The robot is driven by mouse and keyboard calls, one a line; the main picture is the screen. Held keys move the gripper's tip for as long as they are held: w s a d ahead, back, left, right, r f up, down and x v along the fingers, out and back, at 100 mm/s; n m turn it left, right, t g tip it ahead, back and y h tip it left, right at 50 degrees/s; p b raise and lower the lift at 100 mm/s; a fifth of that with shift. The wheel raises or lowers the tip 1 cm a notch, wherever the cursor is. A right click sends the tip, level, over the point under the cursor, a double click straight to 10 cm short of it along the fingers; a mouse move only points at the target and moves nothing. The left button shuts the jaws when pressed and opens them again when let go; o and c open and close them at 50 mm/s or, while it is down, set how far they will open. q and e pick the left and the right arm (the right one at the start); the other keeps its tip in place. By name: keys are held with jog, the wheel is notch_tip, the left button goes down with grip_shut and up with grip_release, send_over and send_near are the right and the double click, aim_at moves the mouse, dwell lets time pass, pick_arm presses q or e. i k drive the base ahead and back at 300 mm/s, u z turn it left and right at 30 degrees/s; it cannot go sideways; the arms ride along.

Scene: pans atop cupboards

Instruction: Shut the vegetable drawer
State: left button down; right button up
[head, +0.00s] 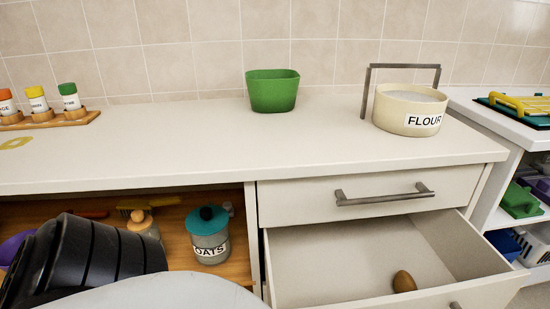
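The vegetable drawer (357,262) is the lower drawer at the right of the counter unit. It is pulled out and open, and a brown potato-like item (404,281) lies inside towards the front right. Part of its handle (455,305) shows at the bottom edge; the rest of the front runs out of view. The drawer above it (385,196) is shut and has a grey bar handle. Neither of my grippers is in view.
A flour pot (409,108), a green container (272,91) and a spice rack (48,119) stand on the counter. An oats jar (209,235) stands in the open shelf left of the drawer. A large black ribbed shape (85,260) blocks the lower left.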

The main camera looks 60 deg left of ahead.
aim_at(353, 264)
jog(key=u, duration=0.05)
jog(key=k, duration=1.05)
jog(key=z, duration=0.15)
